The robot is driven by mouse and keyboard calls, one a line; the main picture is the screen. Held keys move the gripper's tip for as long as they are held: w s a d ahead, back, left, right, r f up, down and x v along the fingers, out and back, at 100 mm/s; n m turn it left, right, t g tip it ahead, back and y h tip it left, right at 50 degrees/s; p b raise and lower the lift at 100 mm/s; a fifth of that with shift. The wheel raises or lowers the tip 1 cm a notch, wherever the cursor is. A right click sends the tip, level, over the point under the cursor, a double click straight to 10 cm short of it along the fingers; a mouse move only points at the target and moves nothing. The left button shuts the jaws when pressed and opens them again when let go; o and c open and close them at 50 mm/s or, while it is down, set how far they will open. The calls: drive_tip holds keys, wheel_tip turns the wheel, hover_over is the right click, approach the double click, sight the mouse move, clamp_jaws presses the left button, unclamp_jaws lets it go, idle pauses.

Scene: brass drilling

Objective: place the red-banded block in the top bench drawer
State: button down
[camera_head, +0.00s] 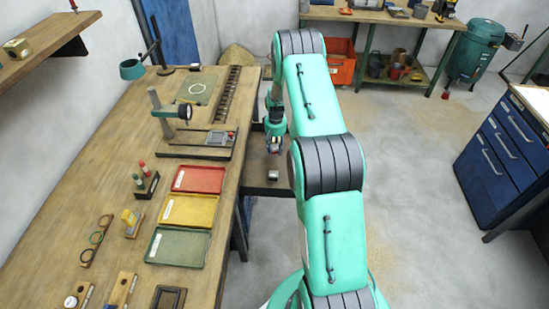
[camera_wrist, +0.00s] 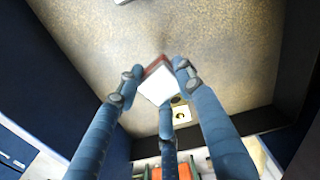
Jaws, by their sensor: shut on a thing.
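My gripper (camera_wrist: 159,80) is shut on the red-banded block (camera_wrist: 157,87) in the wrist view. The block has a pale silver face and a dark red band along its upper left edge. Behind it is the speckled floor of the open drawer (camera_wrist: 80,30), with dark walls around it. In the head view my gripper (camera_head: 274,143) points down over the open drawer (camera_head: 262,188) at the bench's right edge. The held block is too small to make out clearly there. The gap between block and drawer floor is hard to judge.
A small metallic block (camera_head: 272,175) lies in the drawer's near part. A small brass-and-white item (camera_wrist: 181,113) shows below the held block in the wrist view. Red (camera_head: 199,179), yellow (camera_head: 189,210) and green (camera_head: 178,246) trays lie on the bench left of the drawer.

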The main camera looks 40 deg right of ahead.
sight(275, 147)
drive_tip(key=shift+w+f, duration=0.1)
drive_tip(key=shift+f, duration=1.05)
drive_tip(key=shift+f+b, duration=0.35)
drive_tip(key=shift+f, duration=1.55)
drive_tip(key=shift+f, duration=0.15)
drive_tip(key=c, duration=1.1)
unclamp_jaws()
drive_tip(key=r+p, duration=0.1)
drive_tip(key=r, duration=1.1)
drive_tip(key=shift+s+p, duration=0.2)
drive_tip(key=shift+p, duration=0.1)
drive_tip(key=shift+r, duration=0.1)
drive_tip(key=shift+w+r, duration=0.1)
